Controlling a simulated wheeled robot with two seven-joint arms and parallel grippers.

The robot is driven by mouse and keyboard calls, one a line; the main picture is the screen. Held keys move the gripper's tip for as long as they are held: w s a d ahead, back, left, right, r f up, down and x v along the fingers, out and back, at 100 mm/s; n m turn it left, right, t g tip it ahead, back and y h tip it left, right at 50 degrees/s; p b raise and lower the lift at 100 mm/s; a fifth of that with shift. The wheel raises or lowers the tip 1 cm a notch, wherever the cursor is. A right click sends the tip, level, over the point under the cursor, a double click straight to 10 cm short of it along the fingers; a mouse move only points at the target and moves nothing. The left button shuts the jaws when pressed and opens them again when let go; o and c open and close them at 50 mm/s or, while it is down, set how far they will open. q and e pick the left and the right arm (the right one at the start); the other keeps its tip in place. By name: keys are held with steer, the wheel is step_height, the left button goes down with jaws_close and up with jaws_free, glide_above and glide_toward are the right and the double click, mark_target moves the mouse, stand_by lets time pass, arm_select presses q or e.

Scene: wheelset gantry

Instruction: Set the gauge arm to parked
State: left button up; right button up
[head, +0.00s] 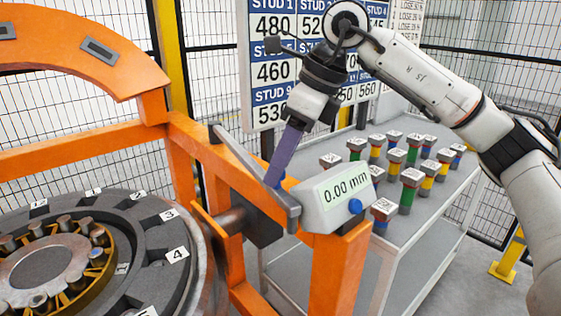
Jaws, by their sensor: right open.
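The gauge box (338,199) sits on top of the orange gantry post. Its display reads 0.00 mm and a blue button (355,206) is on its front. The dark grey gauge arm (247,162) is a long bar slanting from upper left down to a thicker end beside the box. My right gripper (274,183) points down with purple fingers, its tips at the lower part of the bar. The fingers show nearly edge-on and are open; I cannot tell whether they touch or straddle the bar. My left gripper is not in view.
The orange gantry frame (92,147) arches over a round dark wheel hub (185,259) with numbered tags at left. A grey trolley (428,206) with several coloured studs stands at right. Behind are a number board (270,98) and mesh fencing.

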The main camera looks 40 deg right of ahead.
steer(key=shift+w+f, duration=0.1)
steer(key=shift+f, duration=0.15)
steer(key=shift+c, duration=0.2)
